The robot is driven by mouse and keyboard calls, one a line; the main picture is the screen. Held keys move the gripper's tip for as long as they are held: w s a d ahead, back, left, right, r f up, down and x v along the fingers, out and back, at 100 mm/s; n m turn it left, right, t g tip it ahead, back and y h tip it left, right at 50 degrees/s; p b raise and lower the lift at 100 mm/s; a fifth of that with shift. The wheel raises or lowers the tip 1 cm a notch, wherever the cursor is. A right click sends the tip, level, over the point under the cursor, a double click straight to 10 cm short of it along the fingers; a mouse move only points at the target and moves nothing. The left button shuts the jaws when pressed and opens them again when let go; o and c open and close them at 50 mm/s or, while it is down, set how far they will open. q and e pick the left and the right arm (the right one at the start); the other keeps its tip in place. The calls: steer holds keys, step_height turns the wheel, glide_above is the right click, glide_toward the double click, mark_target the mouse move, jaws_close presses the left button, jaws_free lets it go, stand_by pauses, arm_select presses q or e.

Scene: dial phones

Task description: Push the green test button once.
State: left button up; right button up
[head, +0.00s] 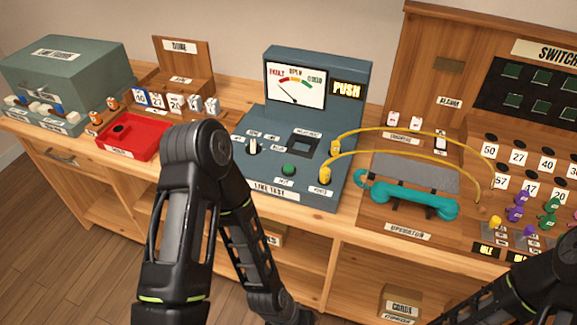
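The green button (289,170) sits on the sloped face of the grey-blue line test box (240,170), near its lower middle, with a small label below it. Nothing touches it. A meter (296,85) at the top of the box has its needle toward the left, beside a lit "PUSH" sign (346,90). My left arm bends in front of the bench, left of the button, and its forearm runs down out of the picture. My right arm shows at the lower right corner. Neither gripper is visible.
A red tray (134,137) is left of the box. Yellow cords (400,133) arch from jacks on the box's right side to the switchboard (545,85). A teal handset (412,198) lies right of the box. The wooden bench's front edge runs below.

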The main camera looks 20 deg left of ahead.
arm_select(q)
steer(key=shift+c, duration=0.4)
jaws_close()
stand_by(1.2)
